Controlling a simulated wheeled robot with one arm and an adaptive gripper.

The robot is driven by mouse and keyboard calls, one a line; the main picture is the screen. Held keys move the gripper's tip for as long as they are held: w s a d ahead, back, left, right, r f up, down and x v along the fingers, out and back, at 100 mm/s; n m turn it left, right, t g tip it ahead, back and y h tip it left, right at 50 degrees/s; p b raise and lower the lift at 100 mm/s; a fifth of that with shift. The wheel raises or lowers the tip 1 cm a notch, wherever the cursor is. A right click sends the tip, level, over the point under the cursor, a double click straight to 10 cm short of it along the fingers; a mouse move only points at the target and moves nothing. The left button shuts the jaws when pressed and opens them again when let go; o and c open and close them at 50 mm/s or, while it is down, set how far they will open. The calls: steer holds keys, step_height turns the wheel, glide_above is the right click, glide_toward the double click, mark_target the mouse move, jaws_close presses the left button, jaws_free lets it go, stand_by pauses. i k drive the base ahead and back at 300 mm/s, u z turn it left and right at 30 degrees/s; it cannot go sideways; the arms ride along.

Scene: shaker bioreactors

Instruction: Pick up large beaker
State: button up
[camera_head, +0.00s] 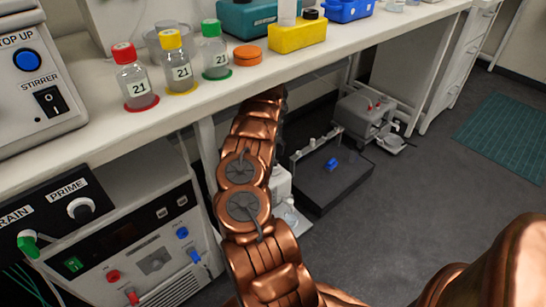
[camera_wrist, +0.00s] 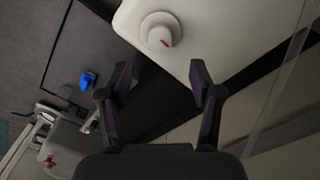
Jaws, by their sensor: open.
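I cannot make out the large beaker for certain in either view. A clear round glass vessel (camera_head: 152,40) stands partly hidden behind the capped bottles on the bench, and I cannot tell whether it is a beaker. My gripper (camera_wrist: 159,82) is open, with nothing between its fingers in the wrist view. In the head view my copper arm reaches under the bench edge, and the gripper is hidden there. In the wrist view a white unit with a round white knob (camera_wrist: 160,36) lies beyond the fingertips.
Red-capped (camera_head: 135,78), yellow-capped (camera_head: 177,64) and green-capped (camera_head: 213,52) bottles stand near the front edge of the bench (camera_head: 200,101). Below it are a dark platform with a blue piece (camera_head: 331,164) and a grey device (camera_head: 368,115). Open floor lies to the right.

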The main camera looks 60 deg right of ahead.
mark_target(291, 219)
steer(key=k, duration=1.5)
